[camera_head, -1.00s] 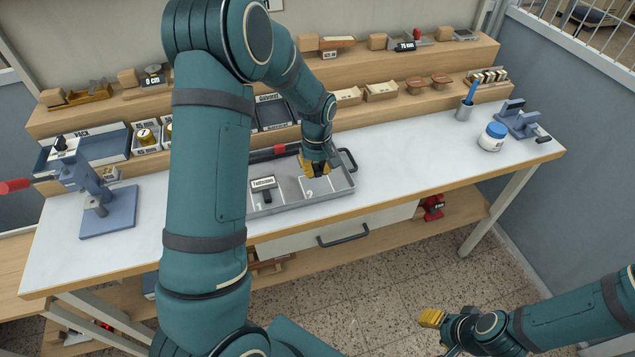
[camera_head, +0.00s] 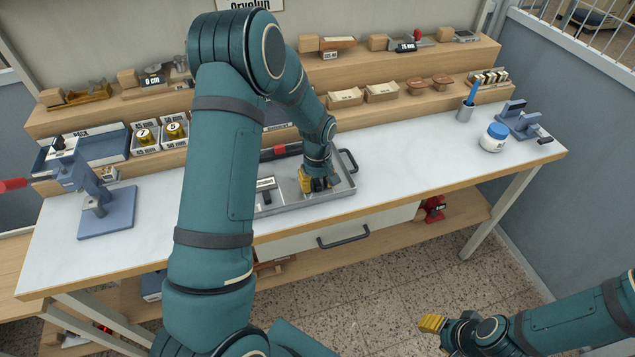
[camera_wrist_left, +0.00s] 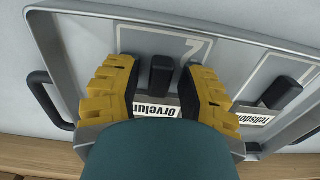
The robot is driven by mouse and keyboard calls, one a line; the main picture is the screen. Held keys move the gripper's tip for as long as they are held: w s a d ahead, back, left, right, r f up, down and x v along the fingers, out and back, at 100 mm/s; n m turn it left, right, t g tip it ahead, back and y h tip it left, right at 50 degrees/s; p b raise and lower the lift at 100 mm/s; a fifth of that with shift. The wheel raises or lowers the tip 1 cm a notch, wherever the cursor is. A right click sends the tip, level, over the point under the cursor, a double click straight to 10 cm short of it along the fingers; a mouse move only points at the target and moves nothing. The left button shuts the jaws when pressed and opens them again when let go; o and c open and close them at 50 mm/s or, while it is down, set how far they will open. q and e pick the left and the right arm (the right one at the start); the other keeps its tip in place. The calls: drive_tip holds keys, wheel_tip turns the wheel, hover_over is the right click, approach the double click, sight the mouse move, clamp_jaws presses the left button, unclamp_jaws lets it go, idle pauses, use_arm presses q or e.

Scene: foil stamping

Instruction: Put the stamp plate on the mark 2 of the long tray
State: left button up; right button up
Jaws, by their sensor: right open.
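The long grey tray (camera_head: 344,183) lies on the bench; its rim (camera_wrist_left: 48,45) shows in the left wrist view. My left gripper (camera_head: 317,181) is low in the tray's right part. In the left wrist view its yellow fingers (camera_wrist_left: 158,85) stand apart on either side of the dark handle (camera_wrist_left: 161,72) of a stamp plate labelled "Orvelun" (camera_wrist_left: 155,108), with small gaps beside the handle. The plate is at mark 2 (camera_wrist_left: 195,48); the fingers hide part of the outline. A second labelled plate (camera_head: 266,184) sits to its left. My right gripper (camera_head: 432,323) is away from the bench.
A blue-grey press (camera_head: 95,205) stands at the left of the bench. Shelves line the back.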

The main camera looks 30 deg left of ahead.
sight(317, 183)
use_arm(q)
drive_tip(key=shift+r, duration=0.6)
wheel_tip(317, 183, up, 11)
drive_tip(key=p, duration=0.2)
drive_tip(key=shift+r, duration=0.1)
idle(0.4)
